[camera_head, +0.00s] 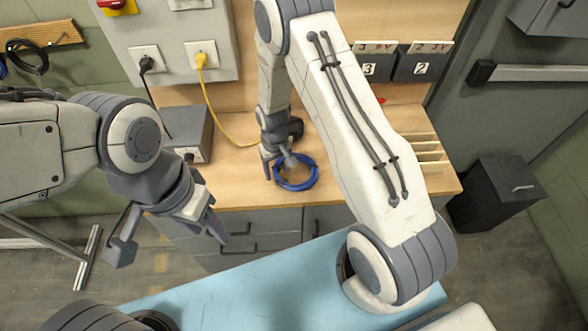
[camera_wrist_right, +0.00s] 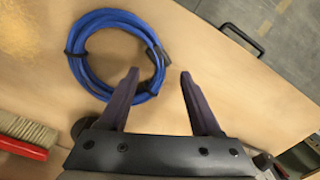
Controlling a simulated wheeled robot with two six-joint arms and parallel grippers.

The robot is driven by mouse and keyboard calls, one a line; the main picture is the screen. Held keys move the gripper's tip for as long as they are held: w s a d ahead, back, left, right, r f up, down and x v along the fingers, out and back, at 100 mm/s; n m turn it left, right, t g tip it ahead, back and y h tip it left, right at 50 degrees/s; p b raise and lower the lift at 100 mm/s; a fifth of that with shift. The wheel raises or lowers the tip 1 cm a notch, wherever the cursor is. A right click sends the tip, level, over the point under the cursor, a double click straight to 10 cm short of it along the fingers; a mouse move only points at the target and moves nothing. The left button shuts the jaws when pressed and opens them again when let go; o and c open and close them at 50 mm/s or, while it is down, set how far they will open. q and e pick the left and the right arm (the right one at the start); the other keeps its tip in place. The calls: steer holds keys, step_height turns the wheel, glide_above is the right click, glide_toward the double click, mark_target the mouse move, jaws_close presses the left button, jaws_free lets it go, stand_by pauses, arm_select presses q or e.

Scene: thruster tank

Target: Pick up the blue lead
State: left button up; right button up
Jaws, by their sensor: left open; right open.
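The blue lead (camera_head: 312,180) is a coiled loop with dark ties, lying on the wooden bench top. It also shows in the right wrist view (camera_wrist_right: 80,66), at the upper left. My right gripper (camera_head: 277,168) is open above the bench at the left part of the coil. My left gripper (camera_head: 215,230) is open and empty, in front of the bench and away from the lead.
A grey box (camera_head: 187,134) stands on the bench, left of my right gripper. A yellow cable (camera_head: 216,112) runs from a wall outlet across the bench. A red-handled brush (camera_wrist_right: 24,138) lies at the lower left of the wrist view. Drawers (camera_head: 262,228) form the bench front.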

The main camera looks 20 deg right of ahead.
mark_target(278, 176)
steer(key=shift+f+p, duration=0.4)
steer(key=shift+f, duration=1.2)
jaws_close()
arm_select(q)
steer(key=shift+r, duration=0.75)
arm_select(e)
steer(key=shift+w, duration=0.1)
steer(key=shift+r, duration=0.1)
steer(key=shift+r+b, duration=0.3)
steer(key=shift+r, duration=0.15)
steer(key=r+b, duration=0.1)
steer(key=d+r+b, duration=0.1)
steer(key=r, duration=0.1)
steer(key=shift+r, duration=0.2)
arm_select(q)
steer(key=shift+f+b, duration=1.55)
steer(key=shift+f, duration=1.3)
arm_select(e)
steer(key=s+d+r, duration=0.1)
steer(key=d+r, duration=0.5)
steer(key=d, duration=0.4)
steer(key=shift+d+r, duration=0.3)
steer(key=shift+d, duration=0.05)
